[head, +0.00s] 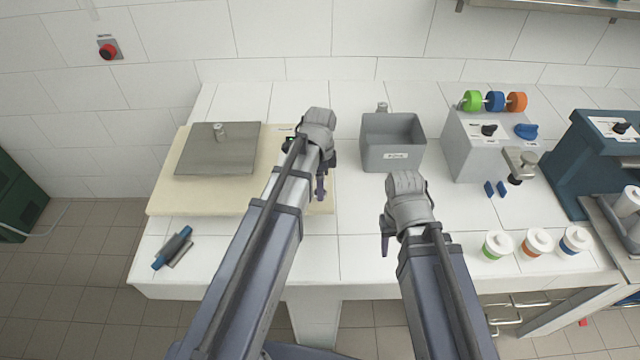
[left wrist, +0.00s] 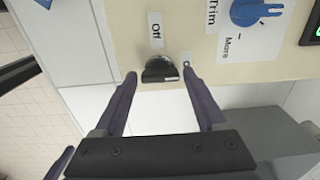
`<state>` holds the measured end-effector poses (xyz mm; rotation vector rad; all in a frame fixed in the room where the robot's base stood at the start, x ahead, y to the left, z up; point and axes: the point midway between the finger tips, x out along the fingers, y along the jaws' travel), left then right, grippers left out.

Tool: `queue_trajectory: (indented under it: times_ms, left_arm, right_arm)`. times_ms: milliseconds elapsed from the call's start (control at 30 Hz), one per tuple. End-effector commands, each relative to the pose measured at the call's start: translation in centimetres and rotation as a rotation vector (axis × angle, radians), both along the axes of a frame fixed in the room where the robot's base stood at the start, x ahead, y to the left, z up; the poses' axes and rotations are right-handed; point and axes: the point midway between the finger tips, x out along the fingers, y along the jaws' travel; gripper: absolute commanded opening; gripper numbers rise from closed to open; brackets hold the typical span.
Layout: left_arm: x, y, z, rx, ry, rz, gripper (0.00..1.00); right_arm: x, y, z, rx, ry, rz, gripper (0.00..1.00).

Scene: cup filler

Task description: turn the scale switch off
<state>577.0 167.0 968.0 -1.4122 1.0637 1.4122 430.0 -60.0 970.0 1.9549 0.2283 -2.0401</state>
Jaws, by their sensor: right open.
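The scale is a beige slab (head: 165,195) with a grey plate (head: 195,160), at the left of the bench. In the left wrist view its panel (left wrist: 125,40) carries a black switch knob (left wrist: 160,72) between an "Off" label (left wrist: 156,30) and a label mostly hidden by a finger. I cannot tell which way the knob points. My left gripper (left wrist: 160,76) is open, with one finger on each side of the knob; contact is unclear. In the head view my left wrist hides the panel. My right gripper (head: 385,238) is open and empty above the bench.
A blue Trim knob (left wrist: 252,12) and a green display (left wrist: 314,25) are near the switch. A grey bin (head: 392,155), a dispenser (head: 478,150) and several lidded cups (head: 537,242) stand to the right.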

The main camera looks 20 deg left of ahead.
Motion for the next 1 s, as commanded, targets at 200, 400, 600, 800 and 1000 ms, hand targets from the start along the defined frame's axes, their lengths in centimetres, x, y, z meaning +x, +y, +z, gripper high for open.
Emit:
queue_trajectory:
  times_ms: [200, 400, 600, 800, 1000]
  left_arm:
    - [0.0, 0.0, 0.0, 0.0, 0.0, 0.0, 0.47]
    - [0.0, 0.0, -0.01, 0.0, 0.0, 0.0, 0.25]
    - [0.0, 0.0, -0.01, 0.0, 0.0, 0.0, 0.04]
    - [-0.01, 0.0, -0.01, 0.0, 0.0, 0.019, 0.04]
    - [0.0, 0.0, -0.01, 0.0, 0.0, 0.11, 0.04]
  right_arm:
    - [0.0, 0.0, 0.0, 0.0, 0.0, 0.0, 0.5]
    - [0.0, 0.0, -0.01, 0.0, 0.0, 0.0, 0.5]
    - [0.0, 0.0, -0.01, 0.0, 0.0, 0.0, 0.5]
    - [0.0, 0.0, -0.01, 0.0, 0.0, 0.0, 0.5]
    - [0.0, 0.0, -0.01, 0.0, 0.0, 0.0, 0.5]
